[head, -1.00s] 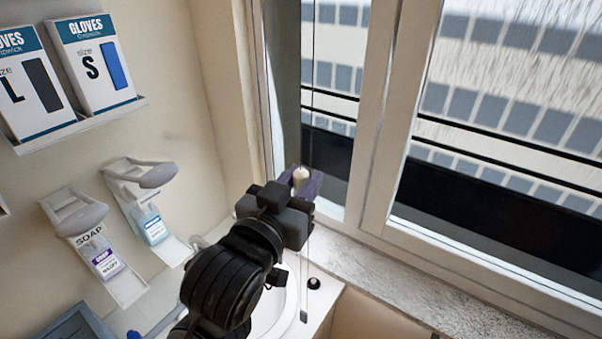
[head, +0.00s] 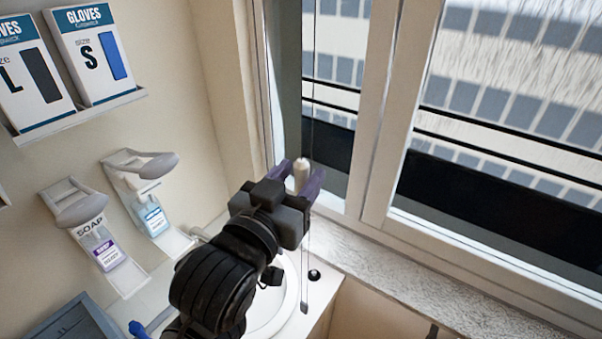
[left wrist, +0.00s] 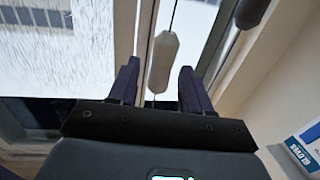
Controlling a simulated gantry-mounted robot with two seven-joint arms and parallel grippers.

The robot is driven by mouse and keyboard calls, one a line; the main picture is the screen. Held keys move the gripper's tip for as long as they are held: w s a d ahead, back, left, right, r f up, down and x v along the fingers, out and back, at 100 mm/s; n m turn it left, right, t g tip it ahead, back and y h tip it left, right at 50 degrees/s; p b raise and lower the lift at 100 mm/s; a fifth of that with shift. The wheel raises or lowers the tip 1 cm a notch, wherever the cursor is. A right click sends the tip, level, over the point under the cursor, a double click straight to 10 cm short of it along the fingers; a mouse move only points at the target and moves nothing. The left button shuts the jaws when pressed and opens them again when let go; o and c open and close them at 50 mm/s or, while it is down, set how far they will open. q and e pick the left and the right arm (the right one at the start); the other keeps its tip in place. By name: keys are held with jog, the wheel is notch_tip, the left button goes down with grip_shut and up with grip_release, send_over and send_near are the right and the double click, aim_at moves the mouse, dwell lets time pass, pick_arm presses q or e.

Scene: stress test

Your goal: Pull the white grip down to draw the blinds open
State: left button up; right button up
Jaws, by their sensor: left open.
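The white grip (head: 302,174) hangs on a thin dark cord in front of the window, at the left window frame. My left gripper (head: 298,180) is open, with its purple fingers on either side of the grip. In the left wrist view the white grip (left wrist: 162,62) hangs between the two open fingers (left wrist: 157,88), with a visible gap on the right side. A second, darker pull (left wrist: 250,12) shows at the top of the left wrist view. In the head view a thin cord with a dark end weight (head: 304,307) hangs below the gripper. My right gripper is not in view.
The window frame (head: 378,130) and sill (head: 420,275) lie to the right. A round white basin (head: 290,290) is below my arm. Soap dispensers (head: 95,235) and glove boxes (head: 85,55) are on the left wall. A blue-grey bin (head: 70,322) is at lower left.

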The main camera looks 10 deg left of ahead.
pick_arm(q)
jog(key=b+v, duration=0.4)
jog(key=v, duration=0.5)
jog(key=shift+s+f, duration=0.1)
